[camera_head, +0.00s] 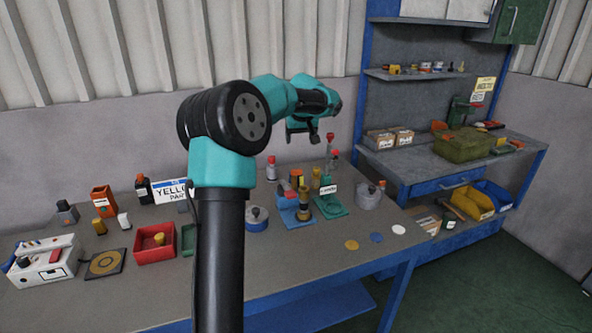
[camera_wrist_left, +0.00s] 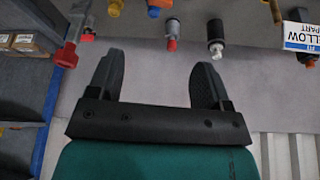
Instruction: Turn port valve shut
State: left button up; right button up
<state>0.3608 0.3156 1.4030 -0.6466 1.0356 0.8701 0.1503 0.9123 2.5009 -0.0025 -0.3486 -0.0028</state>
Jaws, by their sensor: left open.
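On the table, a green-based fixture (camera_head: 330,207) stands upright with a red top (camera_head: 331,138) and a small white label that I cannot read. Left of it, a blue-based fixture (camera_head: 296,217) carries a brass-coloured upright part (camera_head: 304,203). I cannot tell for sure which one is the port valve. My left gripper (camera_head: 303,138) is open and empty, above and behind these fixtures. In the left wrist view, my left gripper (camera_wrist_left: 150,75) has its fingers wide apart with nothing between them. A red part (camera_wrist_left: 68,55) shows left of the fingers, apart from them.
A bottle with a red cap (camera_head: 271,170) stands behind. A red tray (camera_head: 154,247) lies farther left.

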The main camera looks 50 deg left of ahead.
aim_at(296, 170)
pick_arm(q)
jog(key=x, duration=1.7)
jog(key=shift+s+f, duration=0.1)
jog(key=shift+f, duration=0.1)
jog(key=shift+c, duration=0.3)
jog(key=c, duration=0.9)
jog(key=shift+o, duration=0.2)
